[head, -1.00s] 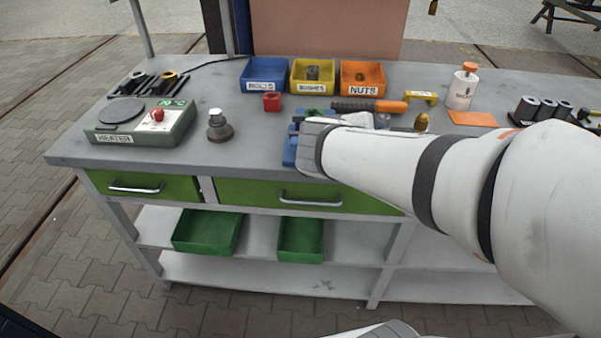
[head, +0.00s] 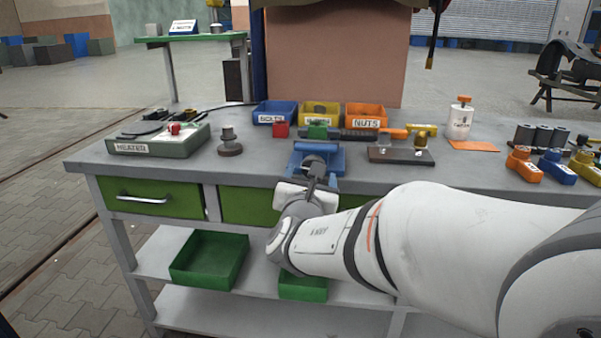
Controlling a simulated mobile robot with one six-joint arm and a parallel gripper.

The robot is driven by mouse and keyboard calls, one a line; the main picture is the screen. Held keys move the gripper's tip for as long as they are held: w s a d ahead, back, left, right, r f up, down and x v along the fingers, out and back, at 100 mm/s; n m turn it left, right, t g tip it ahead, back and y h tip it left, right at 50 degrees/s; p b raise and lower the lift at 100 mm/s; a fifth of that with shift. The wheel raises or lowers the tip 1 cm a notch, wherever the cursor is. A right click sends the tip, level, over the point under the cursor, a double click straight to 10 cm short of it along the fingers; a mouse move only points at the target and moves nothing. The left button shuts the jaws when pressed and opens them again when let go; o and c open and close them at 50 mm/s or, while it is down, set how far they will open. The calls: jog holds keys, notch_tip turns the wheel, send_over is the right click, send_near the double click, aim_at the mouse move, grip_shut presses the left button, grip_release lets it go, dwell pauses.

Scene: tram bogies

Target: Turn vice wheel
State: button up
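The blue vice (head: 332,157) stands at the front edge of the grey bench, with a green piece (head: 318,131) at its back. A grey round part, perhaps the vice wheel (head: 314,164), shows at the vice's front, partly hidden by my gripper. My gripper (head: 315,180) is in front of the vice, just off the bench edge, pointing at it. Its dark fingers are at or very close to the grey part. I cannot tell whether they touch it, or whether they are open or shut.
The bench top (head: 250,172) holds a heater (head: 160,143) and a stepped grey part (head: 230,143) left of the vice. Bins, including the NUTS bin (head: 366,116), stand behind. A dark block (head: 400,155) lies to the right. Green drawers (head: 150,197) are below the top.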

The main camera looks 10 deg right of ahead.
jog(key=shift+x, duration=2.1)
jog(key=shift+c, duration=0.4)
jog(key=shift+b, duration=0.35)
jog(key=c, duration=0.9)
